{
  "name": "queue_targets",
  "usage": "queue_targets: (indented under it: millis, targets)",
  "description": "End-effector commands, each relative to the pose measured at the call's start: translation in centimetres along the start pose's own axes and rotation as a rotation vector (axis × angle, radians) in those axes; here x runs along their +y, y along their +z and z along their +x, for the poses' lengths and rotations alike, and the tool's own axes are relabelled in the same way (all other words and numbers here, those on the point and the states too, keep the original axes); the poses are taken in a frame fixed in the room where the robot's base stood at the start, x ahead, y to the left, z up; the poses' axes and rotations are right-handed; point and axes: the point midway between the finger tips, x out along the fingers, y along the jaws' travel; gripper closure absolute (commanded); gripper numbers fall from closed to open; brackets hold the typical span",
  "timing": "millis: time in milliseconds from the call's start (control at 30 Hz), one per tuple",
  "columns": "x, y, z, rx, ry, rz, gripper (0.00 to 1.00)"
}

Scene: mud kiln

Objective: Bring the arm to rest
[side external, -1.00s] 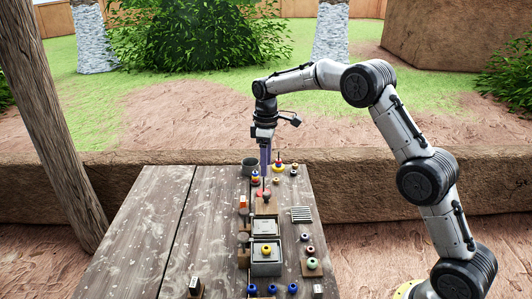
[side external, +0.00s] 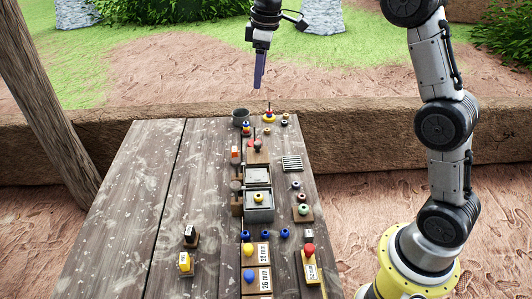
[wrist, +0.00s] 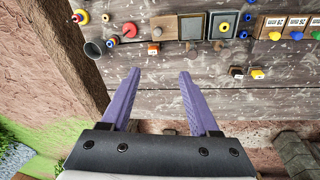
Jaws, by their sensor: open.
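My gripper (side external: 259,82) is raised in the air above the far end of the wooden table (side external: 140,200), well clear of everything on it. In the wrist view its two purple fingers (wrist: 158,75) are spread apart with nothing between them. The table top shows below and beyond the fingers. My gripper touches no object.
A grey cup (side external: 240,117) stands at the table's far end, beside a red and yellow stacked piece (side external: 269,116). Grey trays (side external: 259,207), several small rings and labelled blocks (side external: 256,254) line the right half. The table's left half is mostly bare.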

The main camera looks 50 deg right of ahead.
Motion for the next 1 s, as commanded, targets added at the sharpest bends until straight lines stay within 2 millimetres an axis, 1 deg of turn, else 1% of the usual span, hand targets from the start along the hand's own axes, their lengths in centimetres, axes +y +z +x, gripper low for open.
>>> queue_targets:
  millis: [33,100,200,333,400,467,500,633,733,800,900,1000]
  targets:
    - [-1.3,0.9,-2.5,0.026,0.019,-0.003,0.38]
    - [-2.9,2.2,-4.8,0.054,0.039,0.002,0.38]
    - [-5.2,4.5,-7.7,0.094,0.066,0.022,0.38]
    - [-8.6,7.8,-10.2,0.146,0.094,0.062,0.38]
    - [-10.3,9.7,-11.1,0.175,0.107,0.089,0.38]
    - [-11.9,11.5,-11.5,0.197,0.116,0.115,0.38]
    - [-12.9,12.7,-11.7,0.214,0.122,0.134,0.38]
    - [-16.3,16.7,-11.2,0.263,0.132,0.204,0.38]
    - [-18.7,19.8,-9.8,0.298,0.134,0.273,0.38]
    - [-20.3,21.8,-8.4,0.318,0.13,0.328,0.38]
    - [-22.0,24.1,-5.9,0.328,0.116,0.41,0.38]
    - [-22.9,25.4,-3.5,0.312,0.096,0.489,0.38]
